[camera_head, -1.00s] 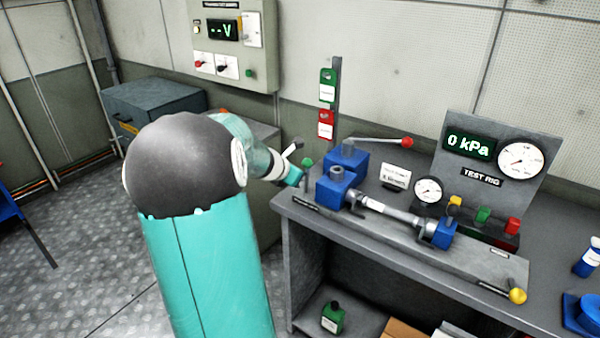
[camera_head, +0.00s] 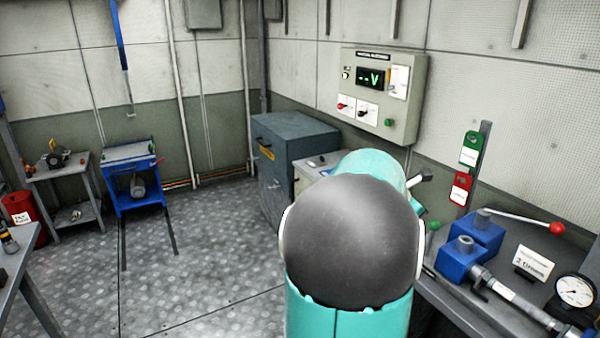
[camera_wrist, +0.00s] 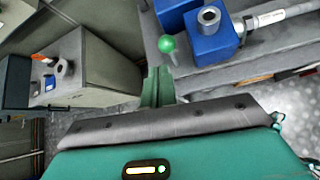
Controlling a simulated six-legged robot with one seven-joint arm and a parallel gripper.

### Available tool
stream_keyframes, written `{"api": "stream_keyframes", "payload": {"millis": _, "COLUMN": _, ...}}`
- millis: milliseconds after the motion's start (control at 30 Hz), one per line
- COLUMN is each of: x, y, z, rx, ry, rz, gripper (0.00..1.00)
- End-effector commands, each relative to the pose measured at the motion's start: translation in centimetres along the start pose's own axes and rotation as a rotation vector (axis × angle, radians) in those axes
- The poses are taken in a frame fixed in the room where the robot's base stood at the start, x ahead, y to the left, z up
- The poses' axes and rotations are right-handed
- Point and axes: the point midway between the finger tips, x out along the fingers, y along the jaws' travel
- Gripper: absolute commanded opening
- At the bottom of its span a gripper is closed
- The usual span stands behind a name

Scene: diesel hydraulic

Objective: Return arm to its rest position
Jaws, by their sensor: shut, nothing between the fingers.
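My arm fills the lower middle of the head view, with a dark round joint above a teal link. Most of my gripper is hidden behind that joint there. In the wrist view my gripper (camera_wrist: 158,86) shows its green fingers together, with nothing between them. A green ball knob (camera_wrist: 166,44) appears just beyond the fingertips in that view, apart from them as far as I can tell. The same knob (camera_head: 433,227) stands at the bench's left end in the head view.
The test bench with blue blocks (camera_head: 470,250) and a red-knobbed lever (camera_head: 557,228) is at right. A grey cabinet (camera_head: 295,165) and wall panel (camera_head: 380,95) stand behind my arm. A blue cart (camera_head: 135,170) and red bin (camera_head: 22,212) are at left. Open floor lies between.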

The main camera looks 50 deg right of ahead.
Motion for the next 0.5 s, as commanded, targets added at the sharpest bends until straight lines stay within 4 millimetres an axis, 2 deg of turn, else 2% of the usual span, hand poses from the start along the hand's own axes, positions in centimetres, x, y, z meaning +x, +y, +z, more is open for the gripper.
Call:
{"api": "stream_keyframes", "payload": {"millis": 167, "x": -0.4, "y": 0.2, "z": -0.3, "rx": 0.009, "ry": 0.005, "rz": 0.007, "gripper": 0.00}}
{"api": "stream_keyframes", "payload": {"millis": 267, "x": -2.3, "y": 1.1, "z": -1.7, "rx": 0.071, "ry": 0.036, "rz": 0.037, "gripper": 0.00}}
{"api": "stream_keyframes", "payload": {"millis": 367, "x": -6.1, "y": 2.9, "z": -4.7, "rx": 0.196, "ry": 0.107, "rz": 0.090, "gripper": 0.00}}
{"api": "stream_keyframes", "payload": {"millis": 500, "x": -13.5, "y": 4.9, "z": -10.6, "rx": 0.423, "ry": 0.269, "rz": 0.155, "gripper": 0.00}}
